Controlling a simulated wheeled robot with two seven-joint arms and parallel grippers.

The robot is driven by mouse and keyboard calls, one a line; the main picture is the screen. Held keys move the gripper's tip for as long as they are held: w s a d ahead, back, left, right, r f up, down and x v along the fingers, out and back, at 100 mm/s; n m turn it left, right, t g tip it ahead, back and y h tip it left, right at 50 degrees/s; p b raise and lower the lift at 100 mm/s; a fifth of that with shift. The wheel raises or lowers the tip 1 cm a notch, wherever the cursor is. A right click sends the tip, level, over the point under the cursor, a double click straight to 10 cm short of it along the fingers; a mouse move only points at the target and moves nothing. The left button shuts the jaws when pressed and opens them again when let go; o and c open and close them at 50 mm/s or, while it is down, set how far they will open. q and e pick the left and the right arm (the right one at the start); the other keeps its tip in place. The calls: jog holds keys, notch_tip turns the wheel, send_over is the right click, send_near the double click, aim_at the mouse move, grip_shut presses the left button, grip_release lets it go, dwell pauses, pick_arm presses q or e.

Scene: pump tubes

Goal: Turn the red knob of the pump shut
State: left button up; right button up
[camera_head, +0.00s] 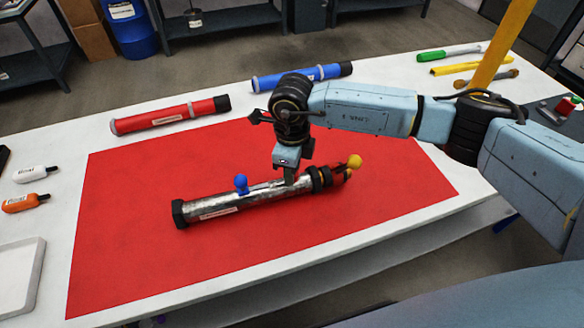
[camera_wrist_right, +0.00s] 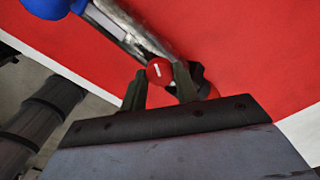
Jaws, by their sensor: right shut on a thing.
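The pump (camera_head: 215,208) is a metal tube with dark end collars, lying on the red mat (camera_head: 120,250) in the head view. A blue knob (camera_head: 240,184) stands on its left half, and a yellow ball (camera_head: 354,161) sits at its right end. My right gripper (camera_head: 289,180) reaches down onto the tube right of the blue knob. In the wrist view the red knob (camera_wrist_right: 160,71), with a white mark, sits between the fingers of my right gripper (camera_wrist_right: 160,80), which is shut on it. My gripper hides the red knob in the head view. My left gripper is not in view.
A red tube (camera_head: 170,116) and a blue tube (camera_head: 300,77) lie behind the mat. Two small bottles (camera_head: 26,202) and a white tray (camera_head: 20,275) are at the left. Tools (camera_head: 450,53) lie at the back right. The mat's left part is clear.

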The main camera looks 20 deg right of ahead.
jog(key=shift+r, duration=0.1)
jog(key=o, duration=1)
notch_tip(320, 180, up, 13)
jog(key=shift+r, duration=0.15)
